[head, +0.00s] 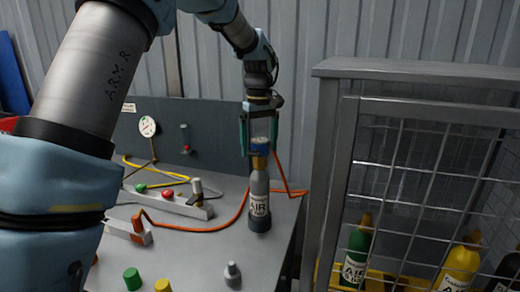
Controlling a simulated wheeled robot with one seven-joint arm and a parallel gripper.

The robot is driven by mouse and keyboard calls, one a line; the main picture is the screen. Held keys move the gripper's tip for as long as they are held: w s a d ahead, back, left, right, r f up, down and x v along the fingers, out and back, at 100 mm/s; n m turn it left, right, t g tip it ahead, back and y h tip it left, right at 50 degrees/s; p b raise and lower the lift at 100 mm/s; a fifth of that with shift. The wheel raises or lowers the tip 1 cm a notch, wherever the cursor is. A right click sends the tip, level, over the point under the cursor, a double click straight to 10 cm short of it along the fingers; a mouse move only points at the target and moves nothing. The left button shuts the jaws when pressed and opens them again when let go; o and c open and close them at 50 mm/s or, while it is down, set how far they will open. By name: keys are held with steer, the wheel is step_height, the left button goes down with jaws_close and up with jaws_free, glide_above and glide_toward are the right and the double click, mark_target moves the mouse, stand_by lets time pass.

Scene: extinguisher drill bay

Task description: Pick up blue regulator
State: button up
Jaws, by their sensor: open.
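The blue regulator (259,142) shows between the fingers of my gripper (259,148), in line with the top of a grey AIR bottle (259,190). A brass-coloured part shows just below it. The bottle stands upright on the grey table. My gripper points down from above, with one finger on each side of the regulator. The fingers are open. The fingers hide part of the regulator's sides, and I cannot tell whether either finger touches it.
An orange hose (222,227) curves around the bottle. A manifold with coloured knobs (165,200) lies to the left. Green (132,279) and yellow (162,286) caps and a small grey fitting (232,273) stand in front. A mesh cage (335,180) with bottles stands close on the right.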

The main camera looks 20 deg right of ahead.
steer(key=c, duration=1.5)
steer(key=shift+r, duration=0.1)
steer(key=shift+r, duration=0.1)
step_height(320, 180, up, 10)
steer(key=shift+f+b, duration=0.1)
steer(key=shift+b, duration=0.95)
